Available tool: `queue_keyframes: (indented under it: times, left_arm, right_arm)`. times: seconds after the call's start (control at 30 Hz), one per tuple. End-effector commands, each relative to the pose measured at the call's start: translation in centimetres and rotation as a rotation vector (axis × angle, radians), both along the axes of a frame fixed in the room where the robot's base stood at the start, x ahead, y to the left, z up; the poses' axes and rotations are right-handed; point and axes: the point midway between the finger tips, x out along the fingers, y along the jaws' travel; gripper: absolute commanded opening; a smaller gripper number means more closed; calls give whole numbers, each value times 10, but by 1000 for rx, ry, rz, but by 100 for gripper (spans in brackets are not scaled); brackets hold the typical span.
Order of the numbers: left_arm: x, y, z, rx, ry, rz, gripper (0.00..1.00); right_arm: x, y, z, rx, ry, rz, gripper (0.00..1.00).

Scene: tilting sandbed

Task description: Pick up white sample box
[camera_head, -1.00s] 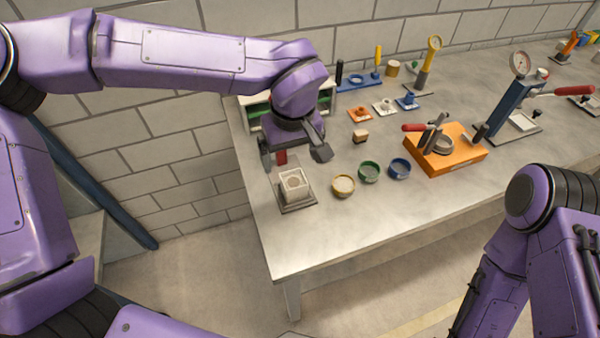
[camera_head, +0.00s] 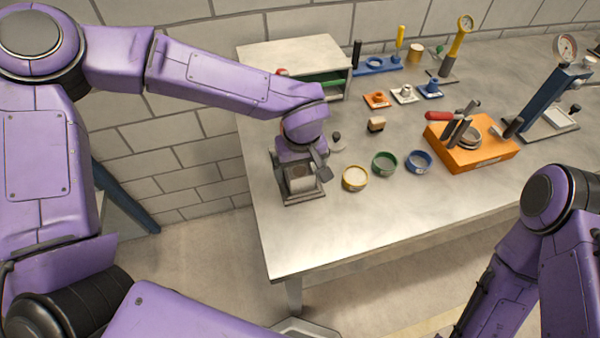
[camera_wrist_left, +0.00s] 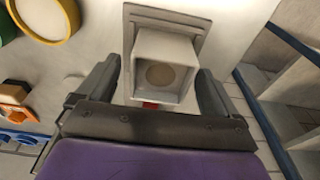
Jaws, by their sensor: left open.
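The white sample box (camera_head: 301,185) sits on a grey square base plate (camera_head: 303,198) near the left front edge of the table, partly covered by my gripper. In the left wrist view the white sample box (camera_wrist_left: 178,47) is an open-topped square box with a round tan patch inside. My left gripper (camera_wrist_left: 158,76) is open, with one finger on each side of the box's near end and gaps visible. In the head view the left gripper (camera_head: 299,174) is over the box. My right arm is at the right, its gripper out of view.
Yellow (camera_head: 355,178), green (camera_head: 384,163) and blue (camera_head: 419,161) bowls stand right of the box. A small tan block (camera_head: 376,124) lies behind them. An orange base (camera_head: 472,152) with a red-handled tool is further right. A shelf unit (camera_head: 297,62) stands behind. The front tabletop is clear.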

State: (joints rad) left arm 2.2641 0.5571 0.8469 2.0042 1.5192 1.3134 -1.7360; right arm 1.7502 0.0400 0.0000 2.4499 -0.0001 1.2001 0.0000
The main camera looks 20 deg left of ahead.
Motion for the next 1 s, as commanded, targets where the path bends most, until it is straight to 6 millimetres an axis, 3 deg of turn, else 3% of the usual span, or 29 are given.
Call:
queue_keyframes:
  times: [0.13, 0.37, 0.5, 0.57, 0.87, 1.0]
  left_arm:
    - [2, 1, -17, -1, 0, 0, 94]
    - [2, 1, -19, -2, -3, 1, 90]
    - [2, 1, -19, -2, -3, 1, 45]
    - [2, 1, -19, -2, -3, 1, 28]
    - [3, 1, -15, -2, -4, 1, 28]
    - [4, 0, -1, -2, -7, 1, 28]
  right_arm:
    - [0, 0, 2, 0, 0, 0, 43]
    - [0, 0, 2, 0, 0, 0, 43]
    - [0, 0, 2, 0, 0, 0, 43]
    - [0, 0, 2, 0, 0, 0, 43]
    - [0, 0, 2, 0, 0, 0, 43]
    - [0, 0, 1, 0, 0, 0, 43]
